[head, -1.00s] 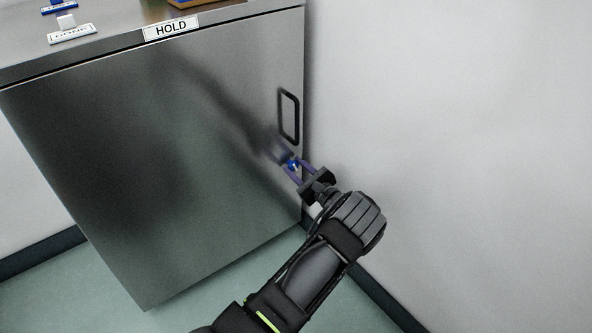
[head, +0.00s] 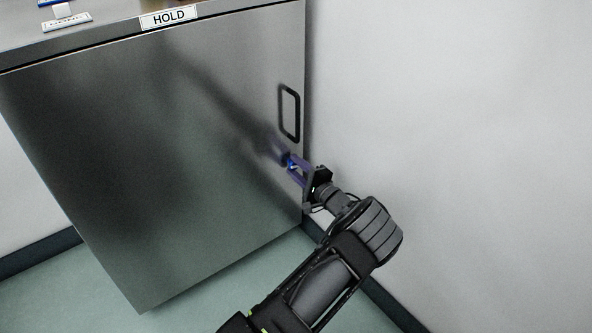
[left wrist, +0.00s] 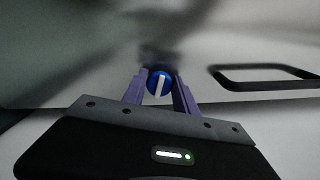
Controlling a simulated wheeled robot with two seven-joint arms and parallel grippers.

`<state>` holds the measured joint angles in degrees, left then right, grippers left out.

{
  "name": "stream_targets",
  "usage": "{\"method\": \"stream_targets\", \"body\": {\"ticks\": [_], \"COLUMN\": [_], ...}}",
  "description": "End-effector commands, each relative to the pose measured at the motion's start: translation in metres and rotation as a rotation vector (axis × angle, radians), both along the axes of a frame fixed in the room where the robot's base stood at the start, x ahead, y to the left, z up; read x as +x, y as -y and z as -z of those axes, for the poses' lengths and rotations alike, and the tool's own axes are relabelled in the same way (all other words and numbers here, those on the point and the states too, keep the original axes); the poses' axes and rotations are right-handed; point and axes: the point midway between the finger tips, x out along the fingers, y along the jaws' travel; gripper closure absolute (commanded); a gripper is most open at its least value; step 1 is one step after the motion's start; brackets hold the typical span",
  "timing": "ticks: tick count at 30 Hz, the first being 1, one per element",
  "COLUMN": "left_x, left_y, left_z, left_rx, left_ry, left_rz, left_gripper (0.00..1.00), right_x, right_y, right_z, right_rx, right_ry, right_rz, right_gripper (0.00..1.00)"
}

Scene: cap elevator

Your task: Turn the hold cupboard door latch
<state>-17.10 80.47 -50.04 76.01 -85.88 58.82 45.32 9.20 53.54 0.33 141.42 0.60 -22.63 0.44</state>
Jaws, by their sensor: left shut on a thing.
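The steel cupboard (head: 150,170) carries a "HOLD" label (head: 169,17) on its top front edge. Its door is closed. The door latch is a small round blue knob (left wrist: 159,83) with a white line across its face, low on the door below the handle; it also shows in the head view (head: 291,162). In the left wrist view the white line stands nearly upright, leaning slightly right. My left gripper (head: 294,165) is shut on the knob, with one purple finger on each side. My right gripper is not in view.
A black loop handle (head: 298,114) sits on the door above the latch and shows right of the fingers in the left wrist view (left wrist: 265,70). A pale wall (head: 450,120) stands close along the cupboard's right side. Green floor (head: 90,290) is clear in front.

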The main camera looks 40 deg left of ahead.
Motion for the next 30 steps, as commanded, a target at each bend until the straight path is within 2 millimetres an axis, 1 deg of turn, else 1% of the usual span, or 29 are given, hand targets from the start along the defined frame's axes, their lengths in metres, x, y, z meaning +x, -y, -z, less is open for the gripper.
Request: {"method": "stream_targets", "body": {"ticks": [1,6,12,18,29,30], "left_x": [-0.0003,-0.0007,-0.0006,-0.0007,-0.0007,-0.0007], "left_y": [-0.0002,-0.0004,-0.0004,-0.0004,-0.0004,-0.0004], "left_z": [0.0018,0.002,0.0019,0.0017,0.0017,0.0017], "left_rx": [-0.011,-0.046,-0.072,-0.084,-0.085,-0.085], "left_ry": [0.036,0.153,0.24,0.276,0.279,0.279], "left_rz": [-0.001,-0.002,-0.001,-0.001,-0.001,-0.001], "left_gripper": [1.0,1.0,1.0,1.0,1.0,0.63], "right_x": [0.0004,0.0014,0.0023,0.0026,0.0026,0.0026], "right_y": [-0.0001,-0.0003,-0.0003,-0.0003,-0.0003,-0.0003], "right_z": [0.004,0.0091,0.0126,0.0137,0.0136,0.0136], "right_rx": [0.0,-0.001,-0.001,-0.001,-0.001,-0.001], "right_ry": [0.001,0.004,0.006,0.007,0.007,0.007], "right_rz": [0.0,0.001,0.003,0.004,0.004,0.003], "right_gripper": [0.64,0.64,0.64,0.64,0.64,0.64]}}
